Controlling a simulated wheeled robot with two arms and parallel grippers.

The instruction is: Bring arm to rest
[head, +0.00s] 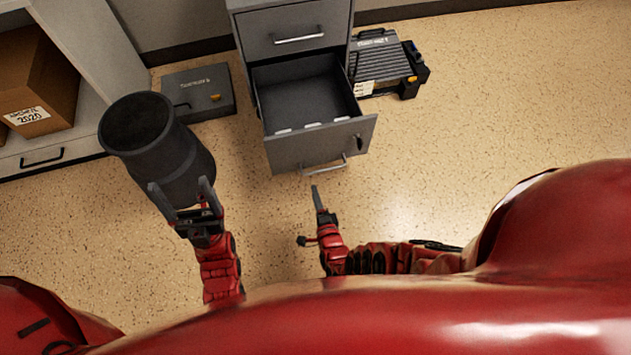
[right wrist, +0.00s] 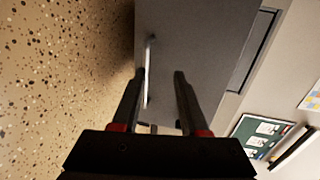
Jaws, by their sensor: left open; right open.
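My left gripper (head: 184,198) is open in the head view, just in front of a dark cylindrical bin (head: 185,165). Its fingers overlap the bin's lower side in the picture; I cannot tell whether they touch it. My right gripper (head: 316,196) is in front of the grey filing cabinet's open lower drawer (head: 310,148), just below its handle (head: 324,166). In the right wrist view my right gripper (right wrist: 160,75) is open, with nothing visible between its fingers but the grey drawer front (right wrist: 195,40) and its handle (right wrist: 149,70) beyond.
The cabinet's upper drawer (head: 295,30) is closed. A dark case (head: 198,90) lies left of the cabinet and a ridged black box (head: 385,62) right of it. A shelf with a cardboard box (head: 40,80) stands at far left. The floor at right (head: 520,90) is clear.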

